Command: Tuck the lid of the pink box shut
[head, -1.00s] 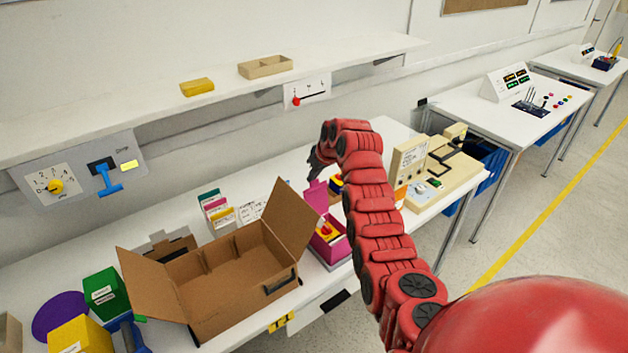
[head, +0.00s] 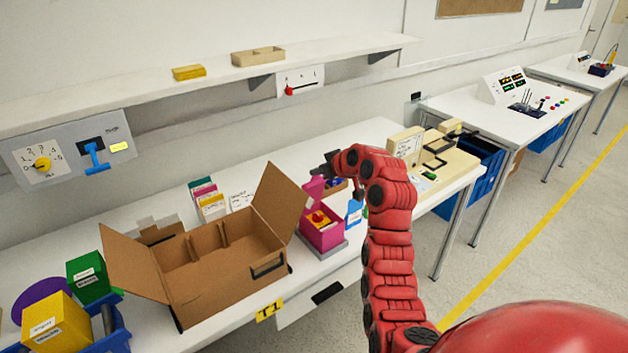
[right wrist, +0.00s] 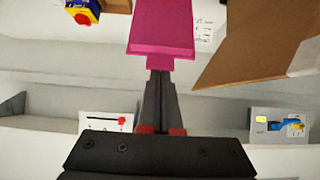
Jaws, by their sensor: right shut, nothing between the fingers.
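The pink box (head: 322,236) stands open on the bench, just right of the cardboard carton, with red and yellow contents showing inside. Its lid (head: 313,189) stands raised at the back of the box. The lid also shows large at the top of the right wrist view (right wrist: 161,28), with a narrower flap at its edge. My right gripper (head: 324,171) is at the lid's upper edge, on the far side. In the right wrist view its fingers (right wrist: 160,78) are shut and empty, their tips at the flap; I cannot tell whether they touch. My left gripper is not in view.
The open cardboard carton (head: 225,262) has a raised flap close left of the pink box. A blue bottle-like item (head: 354,212) stands close right. A beige device (head: 440,170) sits further right. A shelf (head: 200,90) runs along the wall above.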

